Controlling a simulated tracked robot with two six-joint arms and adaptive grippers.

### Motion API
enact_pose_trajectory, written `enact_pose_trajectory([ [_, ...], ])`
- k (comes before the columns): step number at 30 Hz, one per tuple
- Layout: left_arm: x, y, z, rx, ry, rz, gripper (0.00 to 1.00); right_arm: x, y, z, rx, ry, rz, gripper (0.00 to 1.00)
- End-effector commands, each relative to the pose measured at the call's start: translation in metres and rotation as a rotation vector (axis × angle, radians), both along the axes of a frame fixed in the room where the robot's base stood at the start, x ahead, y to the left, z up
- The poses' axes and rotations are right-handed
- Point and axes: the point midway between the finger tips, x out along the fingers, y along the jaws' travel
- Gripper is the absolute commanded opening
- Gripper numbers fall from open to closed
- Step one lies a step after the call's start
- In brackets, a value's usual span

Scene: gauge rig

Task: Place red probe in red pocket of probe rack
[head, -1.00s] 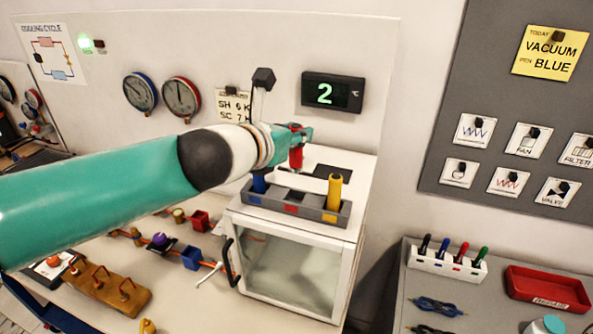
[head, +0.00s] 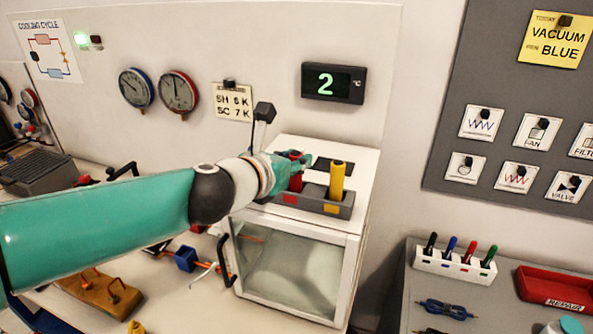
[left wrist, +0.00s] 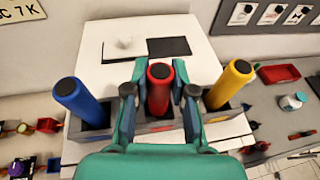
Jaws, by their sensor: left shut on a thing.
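The red probe (head: 296,181) stands roughly upright at the red-marked middle pocket of the grey probe rack (head: 326,208). In the left wrist view the red probe (left wrist: 159,92) is between the fingers of my left gripper (left wrist: 160,75), which is shut on it. Its lower end is at the middle pocket; how deep it sits is hard to tell. The yellow probe (head: 337,180) stands in the right pocket. The blue probe (left wrist: 78,100) stands in the left pocket and is hidden by my arm in the head view. My right gripper is out of view.
The rack stands on a white glass-fronted box (head: 290,265) with a dark panel (left wrist: 168,47) on top behind it. A black-knobbed lever (head: 263,113) rises behind my left wrist. A pen holder (head: 452,264) and a red tray (head: 553,287) are at right.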

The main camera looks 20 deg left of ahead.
Motion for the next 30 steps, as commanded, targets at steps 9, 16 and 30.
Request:
enact_pose_trajectory([
  [9, 0.0, 0.0, -0.001, 0.0, -0.001, 0.0, 0.0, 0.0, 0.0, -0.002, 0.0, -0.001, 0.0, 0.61],
  [16, 0.0, 0.0, -0.002, 0.001, 0.0, 0.0, 0.49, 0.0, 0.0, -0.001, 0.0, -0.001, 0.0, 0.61],
  [30, -0.012, 0.002, 0.007, 0.001, -0.002, -0.002, 0.49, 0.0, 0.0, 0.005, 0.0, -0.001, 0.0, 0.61],
])
